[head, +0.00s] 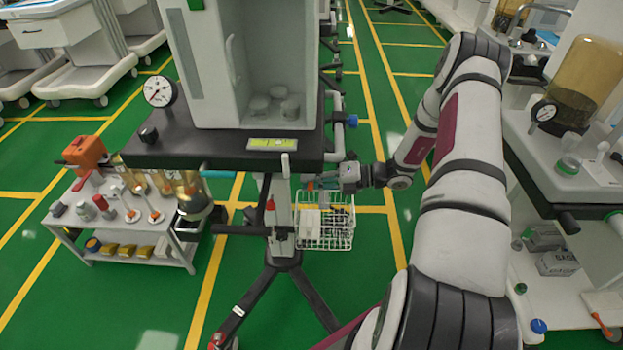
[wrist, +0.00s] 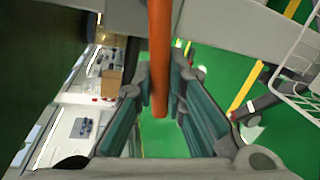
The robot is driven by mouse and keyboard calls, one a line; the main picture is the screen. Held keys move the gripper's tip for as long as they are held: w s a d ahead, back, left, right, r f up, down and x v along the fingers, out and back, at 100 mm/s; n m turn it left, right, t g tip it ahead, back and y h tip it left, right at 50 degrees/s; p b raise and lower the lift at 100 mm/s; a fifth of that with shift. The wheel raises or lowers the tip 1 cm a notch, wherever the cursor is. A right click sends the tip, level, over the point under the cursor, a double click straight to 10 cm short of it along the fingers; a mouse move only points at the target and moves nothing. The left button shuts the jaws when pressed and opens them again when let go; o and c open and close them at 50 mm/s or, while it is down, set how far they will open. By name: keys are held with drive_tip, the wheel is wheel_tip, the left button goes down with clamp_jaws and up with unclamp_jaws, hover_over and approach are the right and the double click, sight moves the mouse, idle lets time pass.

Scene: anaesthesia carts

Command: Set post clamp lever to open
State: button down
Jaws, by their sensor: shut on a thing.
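The post clamp lever is an orange-red rod (wrist: 159,60) in the wrist view, coming down from the top edge between my finger pads. In the head view a small orange-red bit of it (head: 310,185) shows beside the post (head: 281,215), at the tip of my gripper (head: 324,183). My gripper (wrist: 159,105) is shut on the lever, its teal pads on either side of the rod's lower end. The clamp body is hard to make out behind the gripper.
A white wire basket (head: 325,230) hangs just below my gripper and shows at the right of the wrist view (wrist: 298,80). The cart's dark shelf (head: 225,150) lies above. A low table with bottles (head: 130,225) stands left; another cart (head: 560,175) stands right.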

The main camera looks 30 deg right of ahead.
drive_tip(key=shift+r+m, duration=0.2)
drive_tip(key=shift+m, duration=0.2)
drive_tip(key=c, duration=1.6)
unclamp_jaws()
drive_tip(key=v, duration=1.2)
